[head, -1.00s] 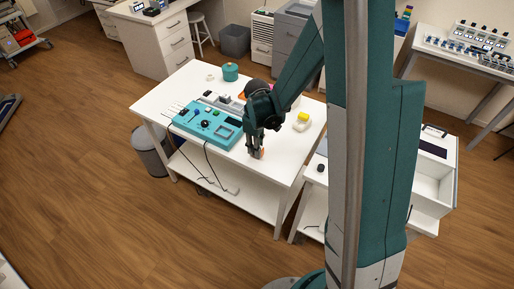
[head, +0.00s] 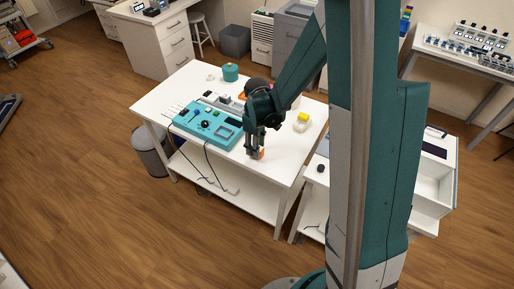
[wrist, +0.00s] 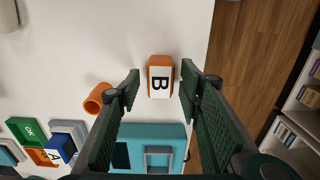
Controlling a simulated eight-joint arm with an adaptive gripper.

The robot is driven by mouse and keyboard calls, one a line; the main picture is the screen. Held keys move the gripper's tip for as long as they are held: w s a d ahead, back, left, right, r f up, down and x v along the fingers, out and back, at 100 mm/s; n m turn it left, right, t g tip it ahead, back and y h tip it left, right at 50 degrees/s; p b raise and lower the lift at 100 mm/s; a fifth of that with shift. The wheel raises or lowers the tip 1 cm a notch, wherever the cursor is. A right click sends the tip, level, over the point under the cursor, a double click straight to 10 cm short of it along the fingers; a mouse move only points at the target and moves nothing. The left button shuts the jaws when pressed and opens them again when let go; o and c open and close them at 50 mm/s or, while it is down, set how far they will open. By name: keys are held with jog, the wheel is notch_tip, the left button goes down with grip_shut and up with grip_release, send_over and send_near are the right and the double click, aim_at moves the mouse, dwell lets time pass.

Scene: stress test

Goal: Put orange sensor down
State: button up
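In the head view my gripper (head: 255,154) points down at the table's front right part and partly hides the block.
A teal device (head: 208,125) with cables stands left of my gripper. An orange cylinder (wrist: 97,98) lies beside my left finger in the wrist view. A yellow-topped item (head: 303,118) and a teal round container (head: 230,72) stand farther back.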

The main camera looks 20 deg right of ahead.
notch_tip(320, 180, up, 11)
jog(key=p, duration=0.1)
dwell(0.6)
jog(key=shift+r, duration=0.1)
jog(key=shift+s+r, duration=0.1)
dwell(0.4)
jog(key=s+d+r+m+t, duration=0.2)
jog(key=s+r+m+t, duration=0.15)
jog(key=s+r, duration=0.75)
jog(key=s+d+r+m+t, duration=0.1)
jog(key=s+r+m+t, duration=0.2)
jog(key=s+r+m, duration=0.2)
jog(key=shift+s+r+t, duration=0.35)
jog(key=shift+s+r, duration=1.35)
jog(key=shift+s, duration=1.75)
jog(key=shift+d+m, duration=0.1)
jog(key=shift+m, duration=0.15)
